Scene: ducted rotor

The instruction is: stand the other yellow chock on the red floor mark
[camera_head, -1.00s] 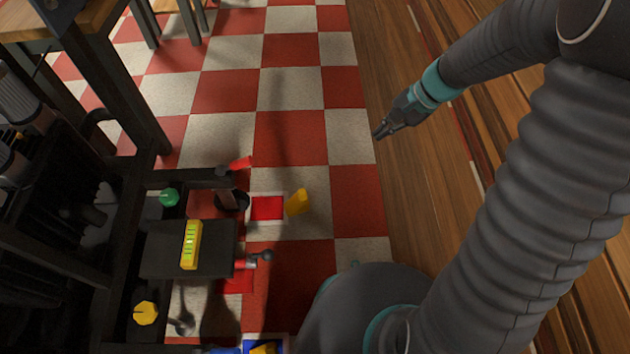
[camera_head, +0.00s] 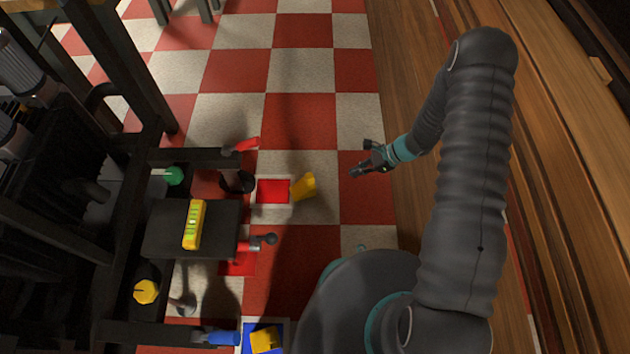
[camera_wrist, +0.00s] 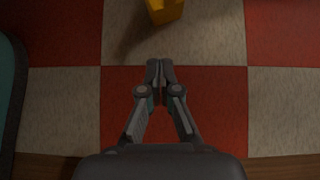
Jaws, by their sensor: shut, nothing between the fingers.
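A yellow chock (camera_head: 303,186) stands on the checkered floor just right of the red floor mark (camera_head: 273,191), which has a pale border. I cannot tell whether the chock touches that border. Another yellow chock (camera_head: 265,339) is on a blue mark (camera_head: 248,337) at the bottom edge. My gripper (camera_head: 358,173) is shut and empty, to the right of the first chock and apart from it. In the wrist view my gripper (camera_wrist: 160,63) has its fingertips together, and a yellow chock (camera_wrist: 165,10) is partly cut off at the top edge, ahead of the tips.
A dark rack (camera_head: 155,230) stands left of the red mark and carries a yellow device (camera_head: 194,224). Red-handled (camera_head: 243,146) and blue-handled (camera_head: 222,337) tools stick out from it. A dark cylinder (camera_head: 237,182) is close left of the mark. The floor beyond the mark is clear.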

